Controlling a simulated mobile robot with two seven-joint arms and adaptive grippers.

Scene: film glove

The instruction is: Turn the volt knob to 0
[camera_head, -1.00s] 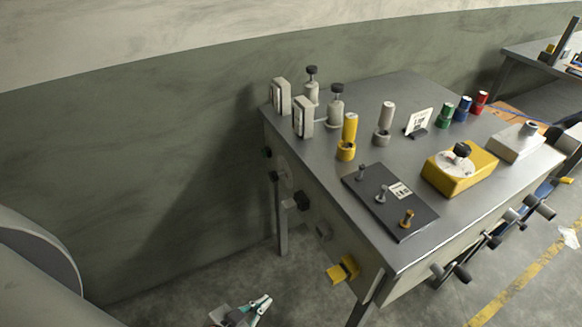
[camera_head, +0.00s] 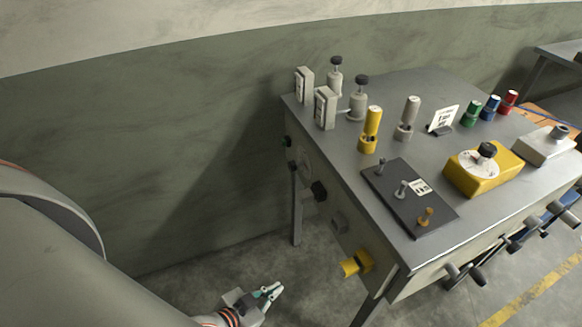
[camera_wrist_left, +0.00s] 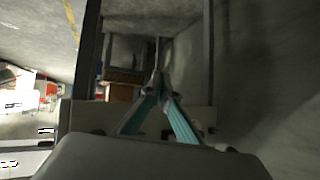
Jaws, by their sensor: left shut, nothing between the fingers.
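A yellow box (camera_head: 467,176) stands on the grey table and carries a white dial with a black knob (camera_head: 487,150) on top. No lettering is readable, so I cannot tell which is the volt knob. My left gripper (camera_head: 275,290) is shut and empty, low over the floor, left of the table and apart from every knob. Its teal fingers (camera_wrist_left: 160,78) meet at the tips in the left wrist view. My right gripper is not seen.
The grey table (camera_head: 440,90) holds a dark plate with small levers (camera_head: 408,197), a yellow cylinder (camera_head: 371,127) and several other fittings. Handles (camera_head: 465,273) stick out along its front. The floor between wall and table is clear.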

